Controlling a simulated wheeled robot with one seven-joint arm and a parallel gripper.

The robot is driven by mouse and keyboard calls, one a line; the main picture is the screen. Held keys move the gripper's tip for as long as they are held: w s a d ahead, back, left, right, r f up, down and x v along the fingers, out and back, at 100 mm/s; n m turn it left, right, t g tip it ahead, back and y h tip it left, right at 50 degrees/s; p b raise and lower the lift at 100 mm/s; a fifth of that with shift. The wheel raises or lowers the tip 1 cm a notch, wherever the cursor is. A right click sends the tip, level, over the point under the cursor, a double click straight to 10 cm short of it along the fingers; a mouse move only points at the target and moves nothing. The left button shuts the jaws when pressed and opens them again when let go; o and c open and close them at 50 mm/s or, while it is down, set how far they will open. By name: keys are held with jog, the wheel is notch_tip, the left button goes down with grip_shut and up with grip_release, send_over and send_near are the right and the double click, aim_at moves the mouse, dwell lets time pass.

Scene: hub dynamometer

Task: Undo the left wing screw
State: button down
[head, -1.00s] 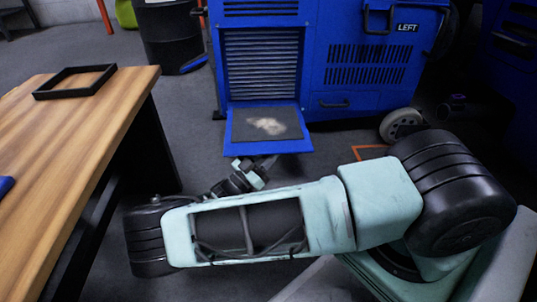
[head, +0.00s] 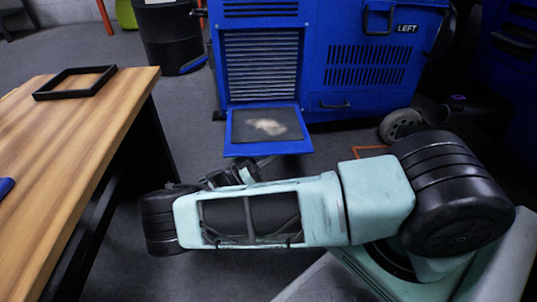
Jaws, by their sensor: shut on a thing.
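The blue machine marked LEFT (head: 365,75) stands at the back. A blue flap (head: 268,148) with a dark pad juts out low on its front, below a louvred grille (head: 262,66). My gripper (head: 262,161) is partly hidden behind my own forearm. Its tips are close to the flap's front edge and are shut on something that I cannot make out. I cannot see the left wing screw; the flap and my arm may hide it.
A wooden table (head: 70,145) with an empty black frame (head: 75,82) on it fills the left side. A black drum (head: 172,38) stands behind. A caster wheel (head: 403,126) is at the machine's right. Grey floor lies open between table and machine.

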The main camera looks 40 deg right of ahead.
jog(key=shift+m+g+y, duration=0.7)
jog(key=shift+m+g, duration=0.25)
jog(key=shift+g, duration=0.8)
jog(key=shift+m+g+y, duration=0.7)
jog(key=shift+m+g, duration=0.25)
jog(key=shift+g, duration=0.8)
jog(key=shift+a, duration=0.1)
jog(key=c, duration=1.5)
grip_release()
jog(key=shift+c, duration=0.2)
